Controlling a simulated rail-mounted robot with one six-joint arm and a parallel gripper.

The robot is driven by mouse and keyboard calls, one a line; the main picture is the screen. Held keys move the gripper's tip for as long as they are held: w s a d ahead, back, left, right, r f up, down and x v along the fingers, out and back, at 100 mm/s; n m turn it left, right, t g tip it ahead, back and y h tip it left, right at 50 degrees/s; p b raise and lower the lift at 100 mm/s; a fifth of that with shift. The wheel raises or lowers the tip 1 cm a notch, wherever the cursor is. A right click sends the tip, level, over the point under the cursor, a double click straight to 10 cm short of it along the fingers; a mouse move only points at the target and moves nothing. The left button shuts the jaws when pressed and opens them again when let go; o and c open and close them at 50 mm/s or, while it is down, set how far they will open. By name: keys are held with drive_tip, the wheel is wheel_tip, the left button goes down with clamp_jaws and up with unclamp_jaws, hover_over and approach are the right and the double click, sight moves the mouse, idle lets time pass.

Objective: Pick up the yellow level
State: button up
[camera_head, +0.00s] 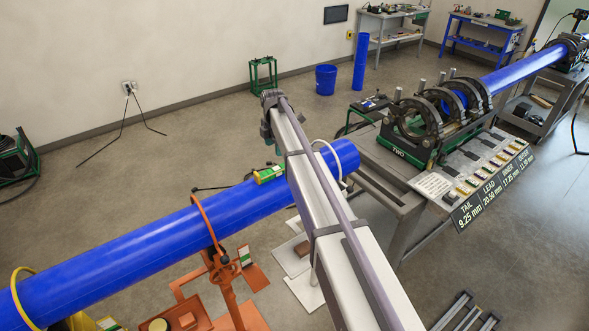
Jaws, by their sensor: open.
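The yellow level (268,173) is small, with green parts, and lies on top of the large blue pipe (160,242), close to the pipe's right end. My arm's grey link runs up from the bottom of the picture and crosses over the pipe just right of the level. The link's far end is above and beyond the level in the picture, apart from it. The jaws of my gripper do not show; they seem hidden behind my arm.
An orange pipe stand (222,275) supports the blue pipe. The fusion cart (405,196) with black clamp rings (415,118) and a label board stands to the right. A blue bucket (326,78) and green frame (263,74) stand behind. Open floor lies left.

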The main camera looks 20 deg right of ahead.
sight(276, 170)
wheel_tip(276, 170, down, 11)
drive_tip(key=b, duration=1.1)
drive_tip(key=shift+f, duration=0.2)
drive_tip(key=shift+r, duration=0.25)
drive_tip(key=shift+c, duration=0.5)
drive_tip(key=c, duration=1)
